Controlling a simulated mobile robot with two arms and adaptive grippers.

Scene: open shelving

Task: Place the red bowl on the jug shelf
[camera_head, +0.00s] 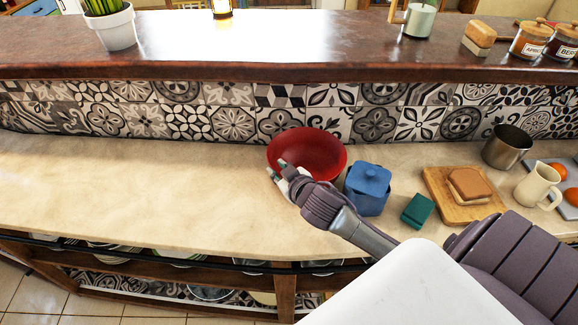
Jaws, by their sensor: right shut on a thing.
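The red bowl (308,146) is upright at the middle of the pale counter, in front of the patterned tiles. My right gripper (280,170) is shut on the near left rim of the red bowl. I cannot tell whether the bowl touches the counter or is slightly raised. A cream jug (538,187) stands at the right end of the counter. Which level is the jug shelf is not clear from this view. My left gripper is not in view.
A blue canister (368,188) stands close to the right of the bowl, with a green block (418,211), a bread board (455,205) and a metal cup (507,147) further right. The counter's left half is clear. A brown upper ledge (180,55) and lower shelves (190,268) hold other things.

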